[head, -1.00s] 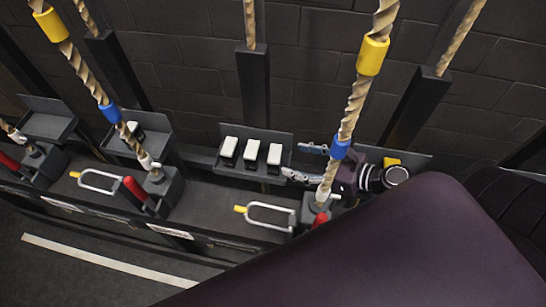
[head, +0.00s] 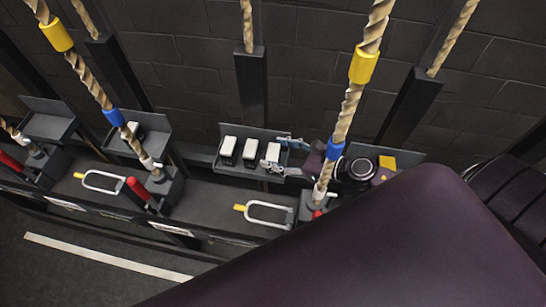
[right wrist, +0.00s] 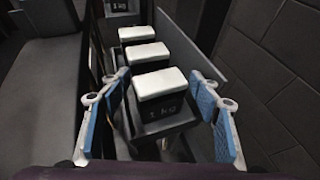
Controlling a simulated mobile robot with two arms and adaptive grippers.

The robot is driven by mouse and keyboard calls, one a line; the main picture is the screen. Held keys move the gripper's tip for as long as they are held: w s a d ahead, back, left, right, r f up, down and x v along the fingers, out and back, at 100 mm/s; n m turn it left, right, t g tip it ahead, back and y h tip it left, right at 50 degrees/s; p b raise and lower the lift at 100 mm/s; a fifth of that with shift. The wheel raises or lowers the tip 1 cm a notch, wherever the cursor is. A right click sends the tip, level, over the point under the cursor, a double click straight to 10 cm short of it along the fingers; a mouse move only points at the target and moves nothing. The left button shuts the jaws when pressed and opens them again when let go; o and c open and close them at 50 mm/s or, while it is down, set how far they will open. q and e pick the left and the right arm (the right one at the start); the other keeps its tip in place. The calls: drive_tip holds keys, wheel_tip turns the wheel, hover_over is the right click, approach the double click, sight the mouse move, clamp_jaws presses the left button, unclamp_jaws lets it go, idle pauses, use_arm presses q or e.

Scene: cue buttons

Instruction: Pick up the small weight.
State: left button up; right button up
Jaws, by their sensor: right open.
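Three small black weights with white tops stand in a row on a dark shelf tray (head: 285,134) in the head view. The rightmost weight (head: 272,152) is the nearest one in the right wrist view (right wrist: 160,92), marked 1 kg. The middle weight (head: 251,147) and left weight (head: 229,146) stand beyond it. My right gripper (head: 281,155) is open at the rightmost weight. In the right wrist view its blue-padded fingers (right wrist: 158,88) are spread to either side of that weight, with gaps visible. My left gripper is not in view.
A twisted rope (head: 347,110) with yellow and blue bands hangs in front of my right arm. A U-shaped metal handle (head: 267,214) lies in front of the tray. Another white-topped weight (head: 133,129) sits on the left tray. A dark brick wall (head: 180,90) stands behind.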

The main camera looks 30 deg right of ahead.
clamp_jaws()
drive_tip(key=shift+w+r, duration=0.15)
idle(0.4)
drive_tip(key=shift+r, duration=0.1)
